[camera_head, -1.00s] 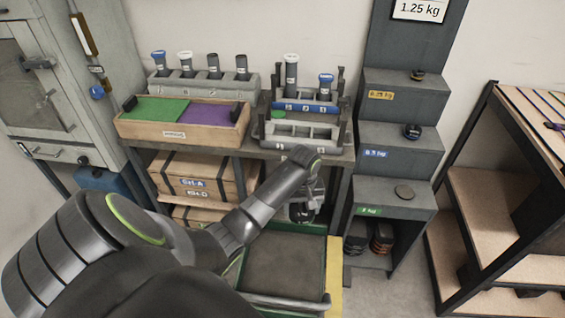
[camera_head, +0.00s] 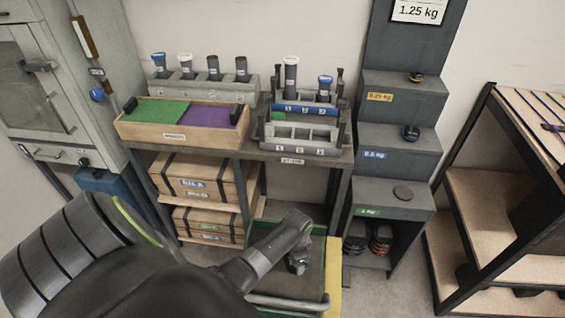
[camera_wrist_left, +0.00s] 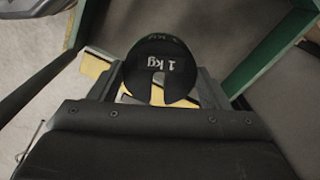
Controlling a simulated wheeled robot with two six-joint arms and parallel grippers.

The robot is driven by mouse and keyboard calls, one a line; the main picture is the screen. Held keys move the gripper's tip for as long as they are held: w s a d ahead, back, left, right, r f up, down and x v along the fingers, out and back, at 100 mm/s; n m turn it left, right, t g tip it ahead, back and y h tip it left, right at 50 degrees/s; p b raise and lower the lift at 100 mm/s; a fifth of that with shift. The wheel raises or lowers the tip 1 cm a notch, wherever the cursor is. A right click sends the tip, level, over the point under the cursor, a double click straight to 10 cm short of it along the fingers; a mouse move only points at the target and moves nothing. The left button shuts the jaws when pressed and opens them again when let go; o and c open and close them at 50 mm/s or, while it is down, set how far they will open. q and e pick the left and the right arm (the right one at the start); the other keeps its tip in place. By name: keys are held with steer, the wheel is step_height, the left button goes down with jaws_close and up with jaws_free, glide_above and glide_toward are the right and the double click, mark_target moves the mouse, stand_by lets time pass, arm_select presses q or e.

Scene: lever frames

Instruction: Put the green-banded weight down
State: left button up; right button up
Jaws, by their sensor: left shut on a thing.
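My left gripper (camera_head: 298,264) is low over the green-edged tray (camera_head: 331,254) in the head view. In the left wrist view the gripper (camera_wrist_left: 160,88) is shut on a dark slotted weight (camera_wrist_left: 150,56) marked "1 kg". The weight is hard to tell from the gripper in the head view. The tray's green edge (camera_wrist_left: 265,50) and grey floor show beyond the weight in the wrist view. Whether the weight touches the tray cannot be told. My right gripper is not in view.
A yellow strip (camera_head: 334,285) borders the tray.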

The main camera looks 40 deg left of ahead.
mark_target(293, 270)
arm_select(q)
steer(key=s+f+m, duration=0.1)
steer(key=d+f+m, duration=0.1)
steer(key=s+f+m, duration=0.1)
steer(key=m, duration=0.1)
steer(key=shift+s+d, duration=0.3)
steer(key=shift+s, duration=0.05)
steer(key=shift+s+d+f+m, duration=0.1)
steer(key=shift+s+f+m, duration=0.15)
steer(key=shift+f+m, duration=0.25)
step_height(293, 270, down, 6)
steer(key=shift+r+b, duration=0.1)
steer(key=shift+b, duration=0.95)
steer(key=shift+f+b, duration=1.1)
steer(key=shift+f, duration=0.9)
steer(key=shift+f, duration=0.15)
steer(key=o, duration=1.9)
steer(key=shift+s, duration=0.15)
